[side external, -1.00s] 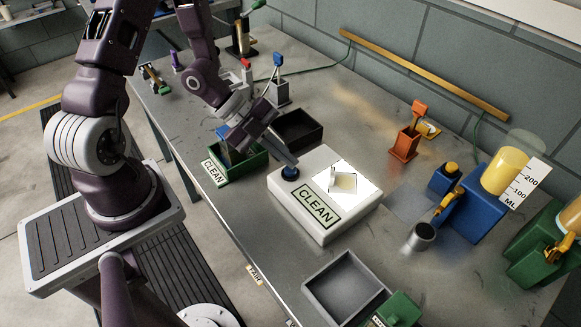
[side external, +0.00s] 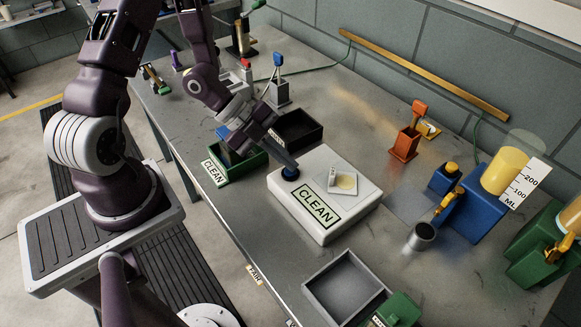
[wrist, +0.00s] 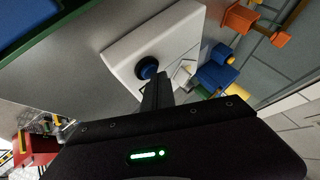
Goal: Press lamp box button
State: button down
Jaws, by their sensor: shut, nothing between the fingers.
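The lamp box (side external: 312,162) is a low white box with a green-bordered CLEAN label (side external: 315,205). Its round blue button (side external: 289,174) sits at the left corner of its top. A pale square plate (side external: 333,187) with a small clear piece and a yellowish patch lies on the top, unlit. My gripper (side external: 290,164) is shut and empty, its tips at the button; whether they touch it is hard to tell. In the wrist view the closed fingers (wrist: 156,82) point at the button (wrist: 147,67), partly overlapping its edge.
A grey tray (side external: 340,279) lies at the front. A blue stand (side external: 478,217) with a yellow cylinder and a grey cup (side external: 421,236) are to the right.

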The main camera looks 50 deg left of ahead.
aim_at(286, 169)
jog(key=shift+r, duration=0.9)
jog(key=shift+r, duration=2.55)
